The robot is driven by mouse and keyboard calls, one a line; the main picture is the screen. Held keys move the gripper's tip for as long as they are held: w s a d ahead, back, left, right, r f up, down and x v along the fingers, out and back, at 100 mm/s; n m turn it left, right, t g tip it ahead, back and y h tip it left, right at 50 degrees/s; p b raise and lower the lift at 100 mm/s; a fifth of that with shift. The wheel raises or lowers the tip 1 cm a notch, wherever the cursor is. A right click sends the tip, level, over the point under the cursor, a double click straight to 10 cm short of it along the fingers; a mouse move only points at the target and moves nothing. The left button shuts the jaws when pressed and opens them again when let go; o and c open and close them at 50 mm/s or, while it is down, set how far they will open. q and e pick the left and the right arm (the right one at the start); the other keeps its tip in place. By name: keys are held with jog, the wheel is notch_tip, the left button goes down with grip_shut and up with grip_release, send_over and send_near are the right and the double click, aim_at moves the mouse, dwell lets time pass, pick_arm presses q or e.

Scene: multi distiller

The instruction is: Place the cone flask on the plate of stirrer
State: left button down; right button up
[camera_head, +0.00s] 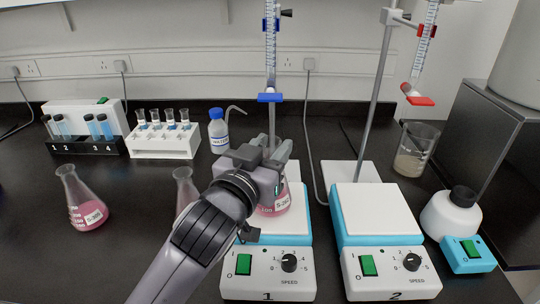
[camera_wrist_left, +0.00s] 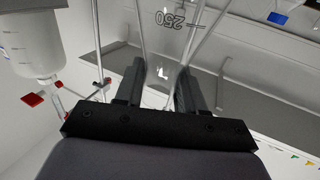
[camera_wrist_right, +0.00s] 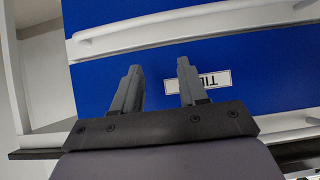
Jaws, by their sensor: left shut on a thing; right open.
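A cone flask (camera_head: 275,205) with pink liquid and a white label is over the plate (camera_head: 294,222) of stirrer 1, partly hidden by my gripper. My left gripper (camera_head: 277,165) is shut on this flask. In the left wrist view, the clear flask with a 250 mark (camera_wrist_left: 172,72) sits between the fingers. I cannot tell whether its base touches the plate. A second pink flask (camera_head: 85,207) stands on the bench at left. A third flask (camera_head: 184,186) is partly hidden behind my left arm. My right gripper (camera_wrist_right: 160,75) is open and empty.
Stirrer 2 (camera_head: 376,220) has an empty plate. A beaker (camera_head: 416,150) and a white bottle (camera_head: 452,213) stand at right. Tube racks (camera_head: 165,143) and a wash bottle (camera_head: 218,132) stand behind. Blue drawers (camera_wrist_right: 230,55) face my right gripper.

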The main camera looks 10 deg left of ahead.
dwell(0.3)
pick_arm(q)
jog(key=c, duration=1.1)
grip_release()
jog(key=shift+f, duration=0.15)
jog(key=o, duration=0.4)
